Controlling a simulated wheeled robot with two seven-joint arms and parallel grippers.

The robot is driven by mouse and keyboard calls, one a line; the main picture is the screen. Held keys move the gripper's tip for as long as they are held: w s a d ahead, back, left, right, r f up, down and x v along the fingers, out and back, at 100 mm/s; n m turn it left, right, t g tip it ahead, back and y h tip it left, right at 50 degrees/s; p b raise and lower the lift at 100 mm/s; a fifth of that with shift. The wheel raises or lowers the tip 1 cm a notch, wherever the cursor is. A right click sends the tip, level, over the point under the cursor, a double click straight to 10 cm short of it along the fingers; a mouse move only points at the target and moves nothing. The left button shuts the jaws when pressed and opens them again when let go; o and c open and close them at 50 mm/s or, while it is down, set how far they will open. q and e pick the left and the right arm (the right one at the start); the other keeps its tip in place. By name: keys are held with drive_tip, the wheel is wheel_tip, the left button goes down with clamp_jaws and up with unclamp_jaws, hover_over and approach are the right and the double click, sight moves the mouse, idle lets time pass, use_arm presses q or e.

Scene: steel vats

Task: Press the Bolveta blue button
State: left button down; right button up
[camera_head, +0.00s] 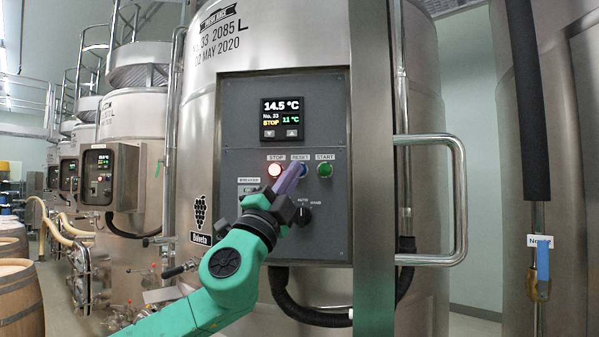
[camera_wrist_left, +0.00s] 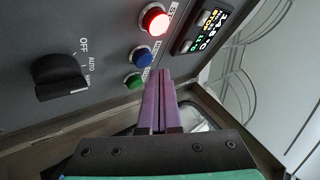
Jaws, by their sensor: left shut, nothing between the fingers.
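The blue button (camera_head: 304,171), under the RESET label, sits on the grey control panel (camera_head: 245,105) of the large steel vat. In the head view it is partly hidden by my left gripper. The blue button (camera_wrist_left: 141,57) shows whole in the left wrist view. My left gripper (camera_head: 297,167) has purple fingers pressed together and empty. In the wrist view its fingertips (camera_wrist_left: 158,76) appear beside and just below the blue button; I cannot tell whether they touch it. A name plate (camera_head: 200,239) under a grape emblem is on the vat.
A lit red STOP button (camera_head: 274,170) and a green START button (camera_head: 324,170) flank the blue one. A black rotary knob (camera_head: 303,214) is below. A steel handle rail (camera_head: 460,200) stands out at the right. More vats (camera_head: 120,180) and wooden barrels (camera_head: 20,305) are at the left.

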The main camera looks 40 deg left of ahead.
use_arm(q)
drive_tip(key=s+d, duration=0.1)
drive_tip(key=s+b, duration=0.1)
drive_tip(key=s+d+b, duration=0.1)
drive_tip(key=s, duration=0.1)
drive_tip(key=shift+d, duration=0.3)
